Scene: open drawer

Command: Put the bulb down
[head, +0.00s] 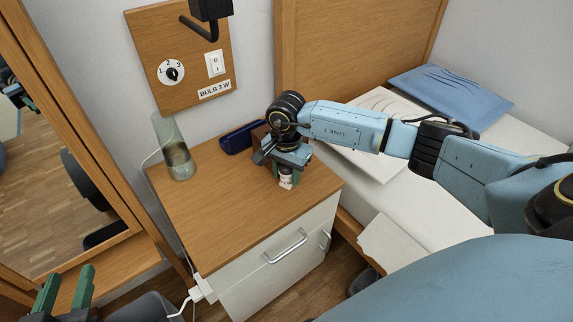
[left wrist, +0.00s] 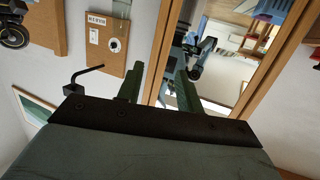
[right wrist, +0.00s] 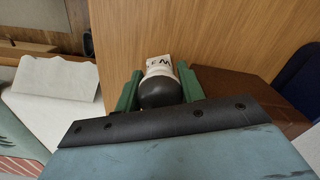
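In the head view my right gripper (head: 287,178) points down over the wooden top of the nightstand (head: 220,220). Its green fingers are closed around the bulb (head: 286,183), of which a small white part shows. In the right wrist view the bulb (right wrist: 162,92) sits between the fingers, its dark round end towards me and its white lettered part pointing away. The bulb is at or just above the wood; I cannot tell whether it touches. My left gripper (head: 65,290) is open and empty at the lower left, away from the nightstand.
A glass vase (head: 176,155) and a dark blue case (head: 241,137) stand at the back of the nightstand. A wall board (head: 180,60) has a dial, switch and "BULB 3 W" label. A mirror (head: 60,150) is left, the bed (head: 400,190) right. The nightstand's front left is clear.

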